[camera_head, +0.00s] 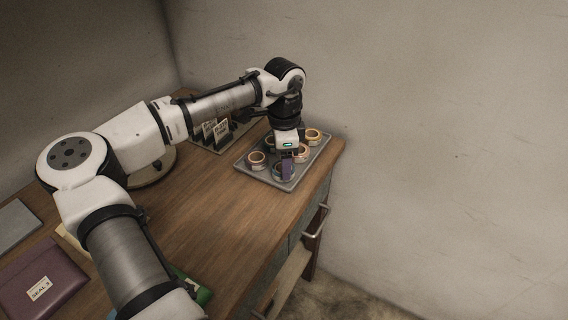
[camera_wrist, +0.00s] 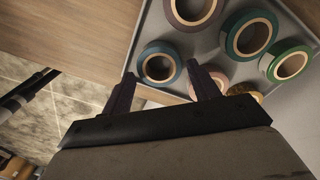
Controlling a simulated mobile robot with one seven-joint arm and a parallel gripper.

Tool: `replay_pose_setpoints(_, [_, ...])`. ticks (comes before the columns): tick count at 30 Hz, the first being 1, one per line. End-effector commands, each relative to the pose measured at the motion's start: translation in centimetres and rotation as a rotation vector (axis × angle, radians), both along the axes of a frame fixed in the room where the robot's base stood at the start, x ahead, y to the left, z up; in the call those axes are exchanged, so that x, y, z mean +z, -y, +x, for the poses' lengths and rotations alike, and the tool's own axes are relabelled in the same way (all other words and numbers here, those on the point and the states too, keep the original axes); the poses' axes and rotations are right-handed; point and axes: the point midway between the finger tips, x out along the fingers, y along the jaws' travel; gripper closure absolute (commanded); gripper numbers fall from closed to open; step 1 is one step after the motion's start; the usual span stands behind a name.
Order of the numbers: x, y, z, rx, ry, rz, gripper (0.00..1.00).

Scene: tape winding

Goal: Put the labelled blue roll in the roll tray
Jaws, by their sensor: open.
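The blue roll (camera_head: 277,174) sits at the near edge of the grey roll tray (camera_head: 311,160). In the wrist view the blue roll (camera_wrist: 143,57) lies flat at the edge of the tray (camera_wrist: 207,46); I cannot make out a label on it. My gripper (camera_head: 289,166) is low over the tray, right at the blue roll and partly covering it in the head view. In the wrist view my gripper (camera_wrist: 161,74) is open, with one finger to each side of the blue roll. Whether the fingers touch it I cannot tell.
Several other rolls share the tray, among them a teal one (camera_wrist: 232,38), a green one (camera_wrist: 272,70) and a purple-rimmed one (camera_wrist: 176,12). A holder with white cards (camera_head: 221,129) stands behind. A maroon folder (camera_head: 45,283) lies at left. The table's right edge is near the tray.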

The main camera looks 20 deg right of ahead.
Motion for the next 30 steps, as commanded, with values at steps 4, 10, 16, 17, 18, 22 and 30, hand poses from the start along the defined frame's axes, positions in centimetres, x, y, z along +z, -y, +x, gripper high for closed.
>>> replay_pose_setpoints(4, [3.1,0.1,0.0,-0.001,0.002,-0.001,0.4])
replay_pose_setpoints(10, [7.4,0.0,0.0,-0.001,0.001,-0.002,0.4])
replay_pose_setpoints(16, [9.9,0.0,0.0,-0.002,0.0,0.0,0.4])
replay_pose_setpoints(17, [10.0,0.0,0.0,-0.002,-0.001,0.0,0.4])
replay_pose_setpoints(18, [10.2,0.0,0.0,-0.002,-0.001,0.0,0.4])
replay_pose_setpoints(22, [10.5,0.0,0.0,-0.002,-0.001,0.0,0.4])
replay_pose_setpoints(30, [10.9,0.0,0.0,-0.002,-0.001,0.0,0.4])
